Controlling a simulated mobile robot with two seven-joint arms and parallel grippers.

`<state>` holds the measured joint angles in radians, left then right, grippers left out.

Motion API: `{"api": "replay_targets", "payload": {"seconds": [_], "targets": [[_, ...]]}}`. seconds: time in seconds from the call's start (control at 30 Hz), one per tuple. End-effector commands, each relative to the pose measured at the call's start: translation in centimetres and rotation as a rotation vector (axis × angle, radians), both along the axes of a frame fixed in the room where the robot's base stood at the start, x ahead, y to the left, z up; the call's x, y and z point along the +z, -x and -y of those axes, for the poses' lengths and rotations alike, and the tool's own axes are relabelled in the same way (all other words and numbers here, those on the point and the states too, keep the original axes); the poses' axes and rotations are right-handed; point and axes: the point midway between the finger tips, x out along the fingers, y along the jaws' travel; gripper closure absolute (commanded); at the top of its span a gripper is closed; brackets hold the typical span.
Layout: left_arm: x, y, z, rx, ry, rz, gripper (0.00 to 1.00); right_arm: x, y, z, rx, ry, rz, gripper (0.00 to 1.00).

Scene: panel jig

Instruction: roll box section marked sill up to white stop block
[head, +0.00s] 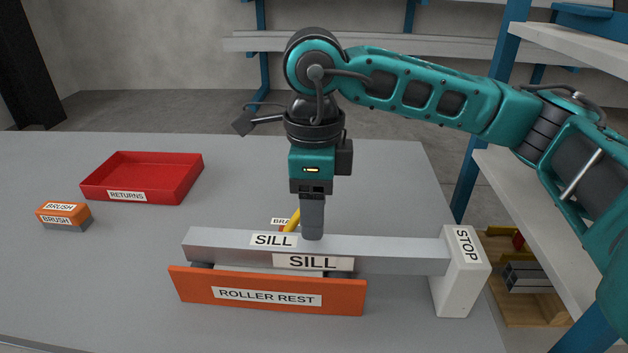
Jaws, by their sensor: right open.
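The grey box section (390,252) marked SILL lies level on the orange roller rest (190,285), running left to right. Its right end meets the left side of the white stop block (462,285) in the picture; I cannot tell whether a thin gap is left. My right gripper (312,232) points straight down at the middle of the section, its fingers at the section's top. It is open, though the fingers line up and show as one. The rollers are mostly hidden behind the orange front plate. My left gripper is out of view.
Behind the section is a partly hidden item (281,222) labelled "BRA", with a yellow part. A red RETURNS tray (190,178) and an orange-and-grey brush (65,215) stand at the left. The stop block is near the table's right edge. The left front of the table is clear.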

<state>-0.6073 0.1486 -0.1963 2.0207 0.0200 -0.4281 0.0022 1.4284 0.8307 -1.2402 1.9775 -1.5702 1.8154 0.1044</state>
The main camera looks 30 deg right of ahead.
Motion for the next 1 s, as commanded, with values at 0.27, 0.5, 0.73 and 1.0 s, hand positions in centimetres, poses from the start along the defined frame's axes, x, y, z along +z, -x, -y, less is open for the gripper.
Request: {"api": "replay_targets", "payload": {"seconds": [0.27, 0.5, 0.73, 1.0], "targets": [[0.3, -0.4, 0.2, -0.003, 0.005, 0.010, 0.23, -5.2, 0.1, 0.1, 0.000, 0.001, -0.003, 0.45], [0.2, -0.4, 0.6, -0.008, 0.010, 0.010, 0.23, -7.1, 0.0, 0.0, 0.000, 0.001, -0.001, 0.45], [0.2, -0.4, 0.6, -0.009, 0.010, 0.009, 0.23, -7.3, 0.0, 0.0, 0.000, 0.001, 0.001, 0.45], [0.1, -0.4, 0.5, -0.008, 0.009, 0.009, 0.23, -7.3, 0.0, 0.0, 0.000, 0.001, 0.001, 0.60]]}}
